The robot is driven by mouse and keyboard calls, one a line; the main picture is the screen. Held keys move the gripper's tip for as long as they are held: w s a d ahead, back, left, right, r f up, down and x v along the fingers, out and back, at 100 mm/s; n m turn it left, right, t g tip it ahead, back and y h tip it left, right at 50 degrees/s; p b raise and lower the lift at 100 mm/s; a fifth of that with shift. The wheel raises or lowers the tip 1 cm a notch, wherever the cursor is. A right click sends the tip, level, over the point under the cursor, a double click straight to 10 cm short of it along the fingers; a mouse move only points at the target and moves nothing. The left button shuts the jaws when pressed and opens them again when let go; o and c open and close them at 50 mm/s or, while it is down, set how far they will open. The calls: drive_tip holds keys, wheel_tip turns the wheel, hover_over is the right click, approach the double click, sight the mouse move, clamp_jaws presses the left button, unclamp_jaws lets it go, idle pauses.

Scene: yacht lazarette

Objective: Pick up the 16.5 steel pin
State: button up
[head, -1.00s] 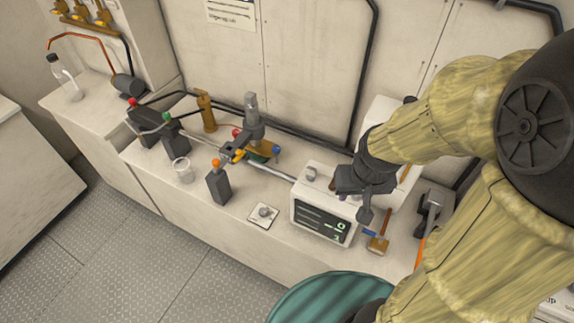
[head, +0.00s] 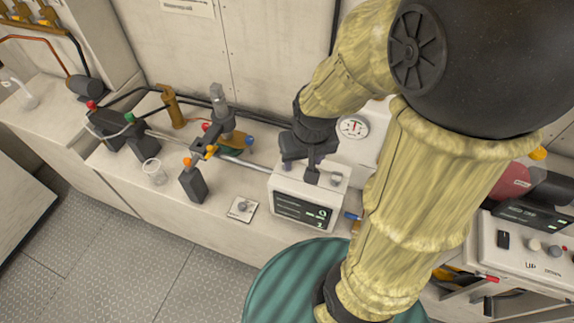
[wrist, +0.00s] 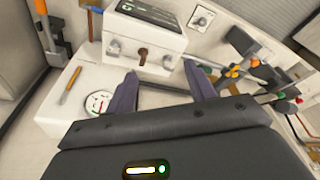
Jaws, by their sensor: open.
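I cannot identify the 16.5 steel pin for certain; no label is readable. A small grey metal piece (head: 242,206) stands on a white plate on the bench; plate and piece also show in the wrist view (wrist: 200,19). Short pale metal pieces (wrist: 113,47) and (wrist: 168,62) sit on the white display box (head: 303,206), with a dark brown piece (wrist: 143,56) between them. My gripper (head: 312,172) is over the back of this box in the head view. In the wrist view my gripper (wrist: 161,70) has its fingers apart, with nothing held between them.
Bench right of the bottle is partly free.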

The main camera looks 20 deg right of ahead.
drive_tip(key=w+m+g+b, duration=0.2)
drive_tip(key=w+m, duration=0.4)
drive_tip(key=w, duration=0.7)
drive_tip(key=shift+w+a+f+m+b, duration=0.2)
drive_tip(key=shift+a+m+b, duration=0.15)
drive_tip(key=shift+b, duration=0.55)
drive_tip(key=shift+f, duration=0.1)
wheel_tip(320, 180, down, 12)
drive_tip(key=shift+f+p, duration=0.1)
drive_tip(key=shift+p, duration=1.05)
